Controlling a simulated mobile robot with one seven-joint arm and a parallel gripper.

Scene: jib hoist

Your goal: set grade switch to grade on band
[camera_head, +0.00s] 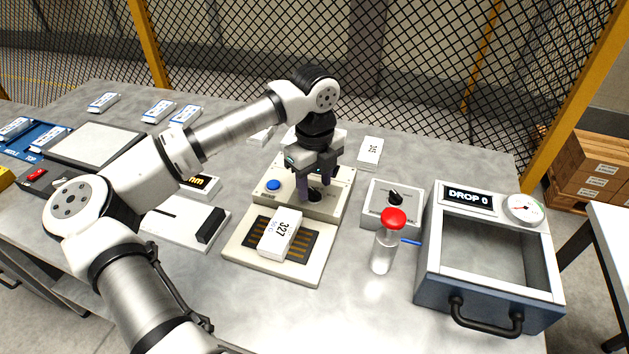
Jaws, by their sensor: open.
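My gripper (314,189) points down over a beige panel box (343,190) in the middle of the table. Its jaws are open, with a finger on either side of a black knob (315,195) on that box. I cannot tell whether they touch it. The knob's pointer and any grade marks are too small or too covered to read. A second black knob (394,197) sits on a separate grey box (377,212) to the right. I cannot tell from lettering which knob is the grade switch.
A blue button (273,185) sits left on the panel box. In front, a white block marked 327 (280,233) lies on a slotted plate (300,270). A mesh fence is behind.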

